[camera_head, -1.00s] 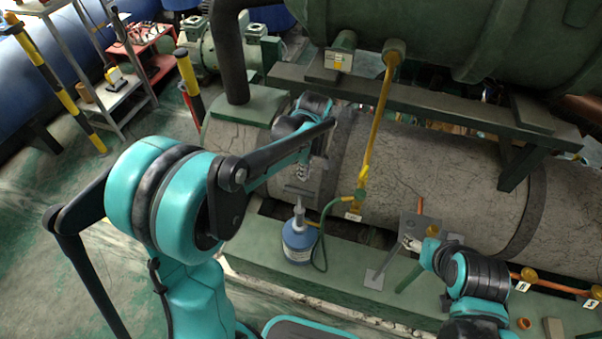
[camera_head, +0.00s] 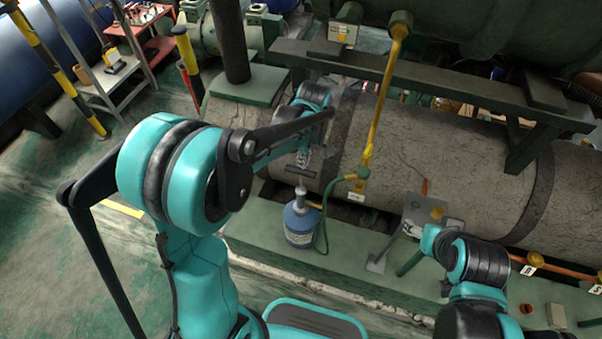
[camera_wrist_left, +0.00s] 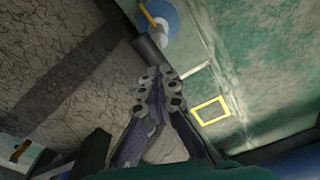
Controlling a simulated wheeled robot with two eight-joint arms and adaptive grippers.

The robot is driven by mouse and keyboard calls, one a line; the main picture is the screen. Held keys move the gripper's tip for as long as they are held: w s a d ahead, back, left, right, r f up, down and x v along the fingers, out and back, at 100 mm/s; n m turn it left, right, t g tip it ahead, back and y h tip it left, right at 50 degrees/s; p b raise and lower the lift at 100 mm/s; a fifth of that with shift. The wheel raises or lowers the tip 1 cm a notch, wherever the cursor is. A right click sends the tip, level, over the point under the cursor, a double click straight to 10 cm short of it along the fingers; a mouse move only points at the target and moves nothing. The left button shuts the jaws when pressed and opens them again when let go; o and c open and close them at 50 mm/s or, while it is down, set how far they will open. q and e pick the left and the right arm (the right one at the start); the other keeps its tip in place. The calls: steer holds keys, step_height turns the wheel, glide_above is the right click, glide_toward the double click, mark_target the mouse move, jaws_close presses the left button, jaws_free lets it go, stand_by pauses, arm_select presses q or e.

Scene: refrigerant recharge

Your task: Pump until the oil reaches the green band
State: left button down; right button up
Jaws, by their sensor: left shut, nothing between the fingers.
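The oil pump is a blue bottle (camera_head: 300,226) with a pale neck, standing on the green ledge. Its dark T-handle (camera_head: 299,172) sits above the neck on a thin rod. My left gripper (camera_head: 303,160) is shut and empty, just above the handle; I cannot tell whether they touch. The left wrist view shows its closed fingers (camera_wrist_left: 158,86), with the blue bottle (camera_wrist_left: 165,18) beyond and the dark handle (camera_wrist_left: 150,48) close to the tips. My right gripper (camera_head: 412,229) is by a grey plate (camera_head: 428,206); its jaw opening is too small to judge. I cannot make out the oil level or green band.
A green hose (camera_head: 323,222) links the bottle to the valve on the yellow pipe (camera_head: 382,95). A large grey cylinder (camera_head: 455,170) lies behind the pump, under a green vessel (camera_head: 470,35). An orange pipe (camera_head: 555,266) runs at right.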

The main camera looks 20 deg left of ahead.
arm_select(q)
steer(key=shift+a+f+b, duration=0.1)
steer(key=shift+f+b, duration=0.4)
steer(key=shift+f, duration=0.6)
step_height(320, 180, down, 7)
steer(key=b, duration=0.5)
steer(key=shift+f+b, duration=0.2)
steer(key=shift+b, duration=0.1)
steer(key=shift+r, duration=0.25)
steer(key=d, duration=0.1)
steer(key=s+d+r+p, duration=0.1)
steer(key=shift+s+d, duration=0.15)
steer(key=shift+d, duration=0.25)
step_height(320, 180, up, 12)
steer(key=d, duration=0.1)
steer(key=shift+s, duration=0.25)
